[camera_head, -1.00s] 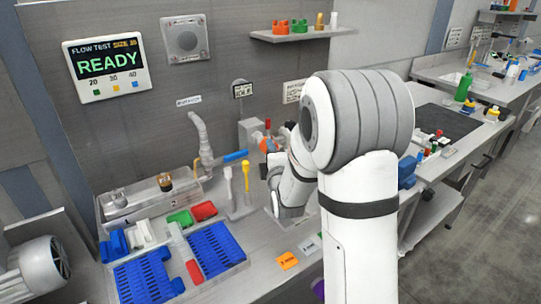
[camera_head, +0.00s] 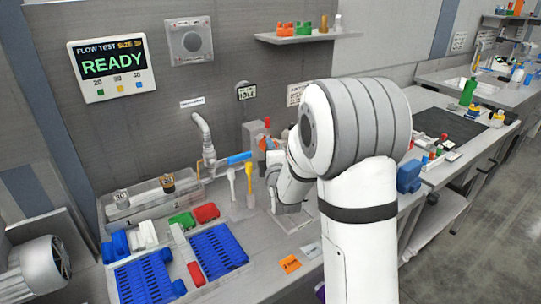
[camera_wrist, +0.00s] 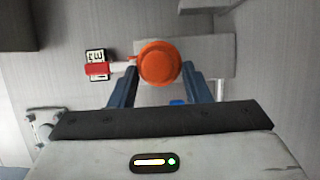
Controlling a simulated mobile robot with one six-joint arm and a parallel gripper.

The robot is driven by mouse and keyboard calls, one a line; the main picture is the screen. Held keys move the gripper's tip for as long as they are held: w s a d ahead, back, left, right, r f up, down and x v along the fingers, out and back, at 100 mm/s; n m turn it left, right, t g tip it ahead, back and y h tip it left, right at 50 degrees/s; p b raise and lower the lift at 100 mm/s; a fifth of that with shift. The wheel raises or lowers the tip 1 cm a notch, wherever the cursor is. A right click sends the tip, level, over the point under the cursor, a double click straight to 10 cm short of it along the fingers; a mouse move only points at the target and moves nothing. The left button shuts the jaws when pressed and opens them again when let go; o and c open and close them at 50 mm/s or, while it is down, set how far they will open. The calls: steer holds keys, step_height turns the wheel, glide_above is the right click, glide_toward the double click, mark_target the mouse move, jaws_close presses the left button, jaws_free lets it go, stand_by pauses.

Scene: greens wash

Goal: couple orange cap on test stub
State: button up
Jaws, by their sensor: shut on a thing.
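The orange cap (camera_wrist: 159,63) is round and sits between the two dark blue fingers of my gripper (camera_wrist: 160,82) in the wrist view. My gripper is shut on it. Behind the cap is a grey block (camera_wrist: 205,50) on the wall side, and I cannot tell whether the cap touches it. In the head view my arm hides most of the gripper and cap. The grey block (camera_head: 250,137) shows there just left of my arm. The test stub itself cannot be made out clearly, as the cap and arm cover that area.
A red-handled part (camera_wrist: 98,69) sits left of the cap. A blue lever (camera_head: 239,157), a grey faucet (camera_head: 205,135) and white and yellow upright tools (camera_head: 249,180) stand left of my arm. Blue racks (camera_head: 217,250) fill the front left. A wall screen (camera_head: 106,65) reads READY.

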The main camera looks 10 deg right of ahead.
steer(key=shift+w+a+b, duration=0.2)
steer(key=shift+w, duration=0.3)
steer(key=shift+w+a+b, duration=0.15)
steer(key=shift+w+a, duration=0.05)
steer(key=shift+w, duration=0.25)
steer(key=o, duration=1.2)
steer(key=shift+c, duration=0.2)
steer(key=shift+s, duration=0.1)
